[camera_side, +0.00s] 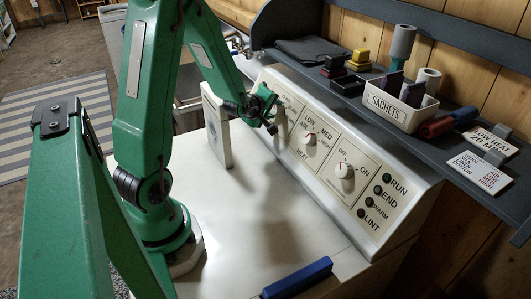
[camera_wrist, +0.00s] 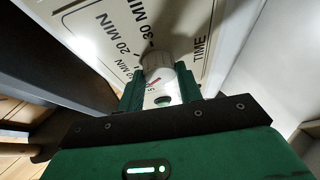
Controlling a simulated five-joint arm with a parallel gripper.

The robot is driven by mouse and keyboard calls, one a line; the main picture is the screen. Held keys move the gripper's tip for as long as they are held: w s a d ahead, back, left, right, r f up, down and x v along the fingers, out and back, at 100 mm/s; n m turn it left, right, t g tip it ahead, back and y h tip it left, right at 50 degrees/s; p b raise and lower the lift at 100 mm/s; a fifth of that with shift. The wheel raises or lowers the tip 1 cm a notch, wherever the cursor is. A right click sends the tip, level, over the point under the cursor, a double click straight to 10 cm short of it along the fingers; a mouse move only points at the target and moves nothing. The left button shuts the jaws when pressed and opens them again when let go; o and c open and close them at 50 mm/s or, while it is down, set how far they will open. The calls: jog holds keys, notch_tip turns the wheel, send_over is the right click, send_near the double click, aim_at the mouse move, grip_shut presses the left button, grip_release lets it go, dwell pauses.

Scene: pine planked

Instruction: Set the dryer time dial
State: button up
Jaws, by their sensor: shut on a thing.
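The white time dial (camera_wrist: 157,62) sits on the cream panel beside printed minute marks, including 20 MIN and 30 MIN, and the word TIME. A red mark shows on the dial. My gripper (camera_wrist: 160,88) is shut on the dial, with one green finger on each side. In the side view my gripper (camera_side: 268,110) is at the far left end of the sloped control panel (camera_side: 325,128), and it largely hides the time dial (camera_side: 280,113) there.
The heat dial (camera_side: 308,138) and the on/off dial (camera_side: 344,170) stand to the right, then several indicator lights (camera_side: 375,200). A white upright block (camera_side: 217,130) stands close left of my gripper. A blue bar (camera_side: 297,278) lies at the front. A sachets bin (camera_side: 399,106) sits on the shelf.

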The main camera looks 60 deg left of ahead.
aim_at(276, 106)
jog(key=shift+d+f+m, duration=0.1)
jog(key=shift+m, duration=0.4)
jog(key=o, duration=1)
jog(key=shift+v, duration=1.1)
jog(key=shift+s+d+r+t, duration=0.1)
jog(key=shift+s+r+t, duration=0.05)
jog(key=shift+r, duration=0.2)
jog(key=shift+s+d+r+t, duration=0.1)
jog(key=shift+r+t, duration=0.05)
jog(key=shift+r, duration=3.15)
